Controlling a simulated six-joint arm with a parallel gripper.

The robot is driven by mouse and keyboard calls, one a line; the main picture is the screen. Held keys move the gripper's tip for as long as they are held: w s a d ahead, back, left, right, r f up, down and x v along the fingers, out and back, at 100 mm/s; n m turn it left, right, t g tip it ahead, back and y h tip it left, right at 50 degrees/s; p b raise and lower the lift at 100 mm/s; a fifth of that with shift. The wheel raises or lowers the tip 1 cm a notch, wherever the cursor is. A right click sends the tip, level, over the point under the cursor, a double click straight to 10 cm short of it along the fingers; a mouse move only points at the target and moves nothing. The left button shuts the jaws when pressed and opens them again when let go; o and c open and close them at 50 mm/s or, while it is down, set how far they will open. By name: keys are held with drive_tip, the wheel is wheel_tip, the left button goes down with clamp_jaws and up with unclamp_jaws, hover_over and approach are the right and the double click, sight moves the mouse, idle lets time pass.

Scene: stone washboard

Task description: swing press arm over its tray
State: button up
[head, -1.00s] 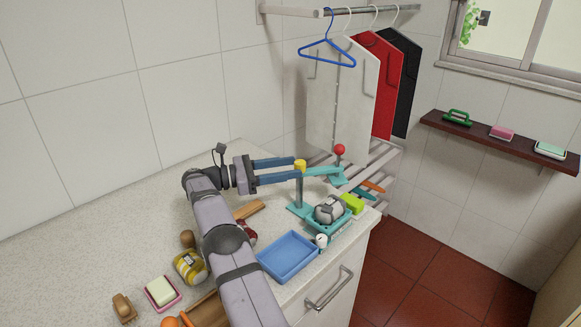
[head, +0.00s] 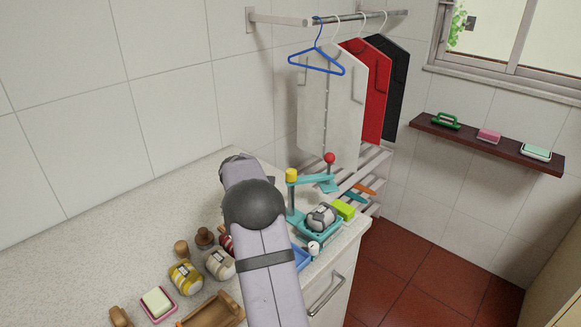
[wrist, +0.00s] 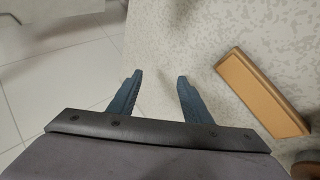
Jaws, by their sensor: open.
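The teal press (head: 292,200) stands near the counter's right end, with a yellow cap (head: 292,175) on its post. Its teal press arm (head: 315,182) points right and back, with a red ball knob (head: 330,158) at its outer end. The arm is beside its teal tray (head: 316,236), not over it. A grey-and-white bundle (head: 321,216) sits in the tray. My gripper (wrist: 159,80) is open and empty in the wrist view, over the pale counter. In the head view my own arm hides it, left of the press.
A green-yellow block (head: 344,209) and a white round item (head: 314,248) are beside the tray. The blue tray (head: 302,260) is mostly hidden by my arm. Several bundles, including a yellow one (head: 185,277), lie left. A wooden block (wrist: 262,92) is right of my gripper.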

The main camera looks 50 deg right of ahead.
sight(292, 178)
drive_tip(key=s+d+r+m+t+h, duration=0.1)
drive_tip(key=s+r+m+t+h, duration=0.1)
drive_tip(key=s+r+m, duration=0.2)
drive_tip(key=s+d+r+m+t+h+b, duration=0.1)
drive_tip(key=s+r+m+t+h, duration=0.1)
drive_tip(key=s+r+m, duration=0.2)
drive_tip(key=s+d+r+m+t+h+b, duration=0.1)
drive_tip(key=s+d+r+m+t+h, duration=0.1)
drive_tip(key=s+r+m, duration=0.2)
drive_tip(key=shift+s+r+m, duration=0.1)
drive_tip(key=shift+s+m, duration=1.1)
drive_tip(key=shift+s, duration=0.3)
drive_tip(key=s+f, duration=0.1)
drive_tip(key=s+a+f+b, duration=0.1)
drive_tip(key=f, duration=0.1)
drive_tip(key=s+f, duration=0.1)
drive_tip(key=shift+a+f, duration=0.3)
drive_tip(key=shift+a, duration=0.05)
drive_tip(key=p+x, duration=0.2)
drive_tip(key=x, duration=0.5)
drive_tip(key=shift+w+d, duration=0.1)
drive_tip(key=shift+w, duration=0.05)
drive_tip(key=shift+c, duration=0.7)
clamp_jaws()
